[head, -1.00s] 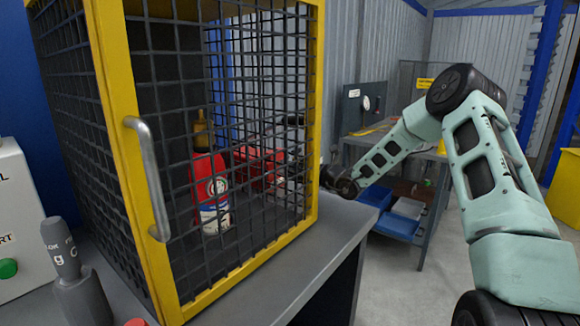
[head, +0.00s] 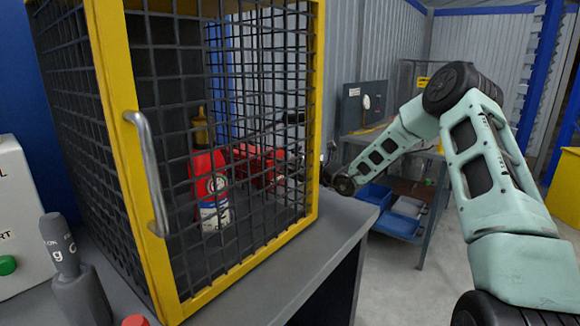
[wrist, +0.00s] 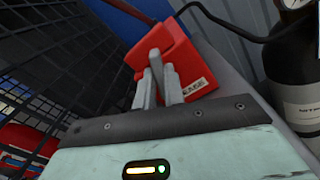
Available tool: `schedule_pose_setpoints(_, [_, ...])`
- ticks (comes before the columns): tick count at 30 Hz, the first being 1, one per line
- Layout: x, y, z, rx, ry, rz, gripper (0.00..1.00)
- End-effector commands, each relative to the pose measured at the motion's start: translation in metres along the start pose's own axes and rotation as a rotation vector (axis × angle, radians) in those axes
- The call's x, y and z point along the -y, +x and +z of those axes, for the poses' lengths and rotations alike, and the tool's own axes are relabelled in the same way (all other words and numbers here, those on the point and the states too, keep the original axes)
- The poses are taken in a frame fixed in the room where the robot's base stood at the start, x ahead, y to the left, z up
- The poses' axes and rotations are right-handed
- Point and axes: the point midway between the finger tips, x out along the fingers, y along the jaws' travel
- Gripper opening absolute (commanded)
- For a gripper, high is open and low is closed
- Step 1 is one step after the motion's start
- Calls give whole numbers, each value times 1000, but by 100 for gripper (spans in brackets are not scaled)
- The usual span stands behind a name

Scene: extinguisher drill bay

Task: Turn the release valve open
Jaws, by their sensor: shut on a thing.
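The release valve is a red block (wrist: 175,55) with a partly readable white label ending in "EASE", in the wrist view. In the head view the red block (head: 262,165) shows through the mesh, beyond the cage's right side. My gripper (wrist: 160,72) is at the block's face, its grey fingers shut on the valve's handle. The handle is mostly hidden by the fingers, and its turn angle is hard to tell. In the head view the gripper (head: 290,182) is partly covered by mesh.
A yellow-framed mesh cage (head: 318,120) with a bar handle (head: 148,175) stands on the grey bench (head: 340,235). A red extinguisher (head: 207,172) is seen through its mesh. A black cylinder (wrist: 290,75) with a gauge and hose is right of the block. Blue bins (head: 395,222) sit behind.

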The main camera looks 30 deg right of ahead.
Motion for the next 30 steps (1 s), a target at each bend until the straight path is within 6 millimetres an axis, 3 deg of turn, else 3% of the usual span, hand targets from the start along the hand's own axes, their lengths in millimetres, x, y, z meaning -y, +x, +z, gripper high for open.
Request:
schedule_pose_setpoints(18, [0,0,-3,2,-407,1,0])
schedule_pose_setpoints(30, [-1,0,0,1,-498,0,0])
